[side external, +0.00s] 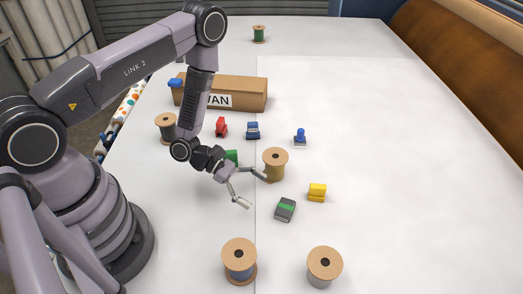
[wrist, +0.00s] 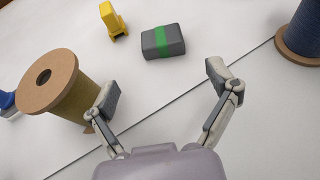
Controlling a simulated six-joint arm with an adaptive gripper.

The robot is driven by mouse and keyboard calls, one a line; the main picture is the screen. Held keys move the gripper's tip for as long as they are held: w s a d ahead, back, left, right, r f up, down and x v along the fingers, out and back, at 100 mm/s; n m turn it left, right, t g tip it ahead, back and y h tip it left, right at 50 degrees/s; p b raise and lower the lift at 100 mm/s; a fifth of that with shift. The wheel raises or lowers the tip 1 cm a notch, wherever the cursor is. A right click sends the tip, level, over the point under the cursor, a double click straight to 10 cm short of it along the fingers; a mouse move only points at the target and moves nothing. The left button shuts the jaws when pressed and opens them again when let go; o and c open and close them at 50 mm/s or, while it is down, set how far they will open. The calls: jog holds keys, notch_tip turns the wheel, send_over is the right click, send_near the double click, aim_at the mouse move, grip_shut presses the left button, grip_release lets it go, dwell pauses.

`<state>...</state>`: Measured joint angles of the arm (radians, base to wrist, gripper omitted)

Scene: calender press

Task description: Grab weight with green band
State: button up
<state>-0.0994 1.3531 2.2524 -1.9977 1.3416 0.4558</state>
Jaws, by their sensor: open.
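The weight with a green band (side external: 285,209) is a dark grey block lying on the white table, right of my gripper in the side view. In the wrist view the weight (wrist: 162,41) lies beyond the fingertips, a little right of centre, with the green band across its middle. My gripper (side external: 252,189) is open and empty, low over the table and apart from the weight. In the wrist view my gripper (wrist: 163,85) has its fingers spread wide. The left finger overlaps the edge of a tan spool (wrist: 60,88); I cannot tell if they touch.
The tan spool (side external: 275,164) stands close to my gripper. A yellow object (side external: 317,192) sits just beyond the weight. Two more spools stand in front, one blue (side external: 239,261) and one grey (side external: 324,267). A cardboard box (side external: 235,92) is at the back. The right side is clear.

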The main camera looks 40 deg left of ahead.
aim_at(281, 205)
jog(key=x, duration=0.7)
jog(key=shift+s+d+r, duration=0.1)
jog(key=shift+d+r, duration=0.1)
jog(key=shift+d, duration=0.05)
jog(key=c, duration=1.3)
